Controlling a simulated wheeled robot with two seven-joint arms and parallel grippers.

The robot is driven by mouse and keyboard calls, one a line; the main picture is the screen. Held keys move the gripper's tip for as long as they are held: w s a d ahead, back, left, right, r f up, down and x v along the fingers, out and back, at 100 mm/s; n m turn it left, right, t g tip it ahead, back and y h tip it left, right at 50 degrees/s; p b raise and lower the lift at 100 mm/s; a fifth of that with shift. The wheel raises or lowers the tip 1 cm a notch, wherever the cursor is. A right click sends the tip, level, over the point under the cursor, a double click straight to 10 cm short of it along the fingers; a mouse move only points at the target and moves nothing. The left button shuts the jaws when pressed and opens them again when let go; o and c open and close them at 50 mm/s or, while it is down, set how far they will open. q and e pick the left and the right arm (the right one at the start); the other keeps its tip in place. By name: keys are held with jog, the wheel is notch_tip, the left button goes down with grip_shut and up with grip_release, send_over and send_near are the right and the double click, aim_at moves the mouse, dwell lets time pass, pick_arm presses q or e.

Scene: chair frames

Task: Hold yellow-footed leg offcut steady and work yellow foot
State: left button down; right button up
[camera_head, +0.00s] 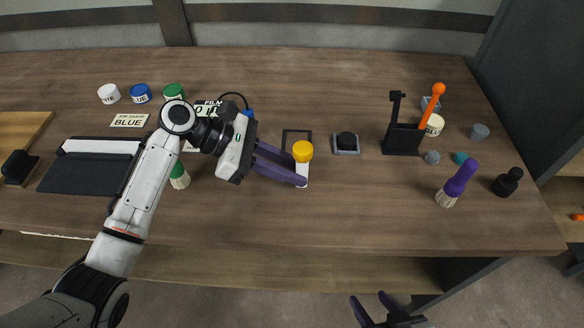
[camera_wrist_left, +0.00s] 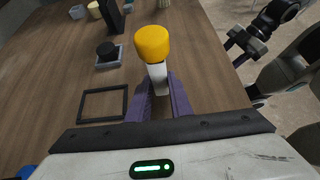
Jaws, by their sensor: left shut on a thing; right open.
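The leg offcut (camera_head: 304,171) is a short white piece with a round yellow foot (camera_head: 302,152) on its upper end. My left gripper (camera_head: 299,174) is shut on the white part, with its purple fingers on either side below the foot. In the left wrist view the white leg (camera_wrist_left: 158,77) stands between the fingers and the yellow foot (camera_wrist_left: 153,42) sits clear above them. Whether the offcut touches the table cannot be told. My right gripper (camera_head: 388,312) is open and empty at the bottom of the head view, off the table's front edge.
A thin black square outline (camera_wrist_left: 103,105) lies beside the offcut. A grey tray with a black knob (camera_head: 346,142) is to the right. Beyond it stand a black holder (camera_head: 402,137) with an orange-handled tool (camera_head: 433,98) and a purple-handled brush (camera_head: 458,182). The front-middle table is clear.

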jog(key=shift+r+p, duration=0.8)
jog(key=shift+r, duration=0.05)
dwell(0.7)
jog(key=shift+c, duration=0.6)
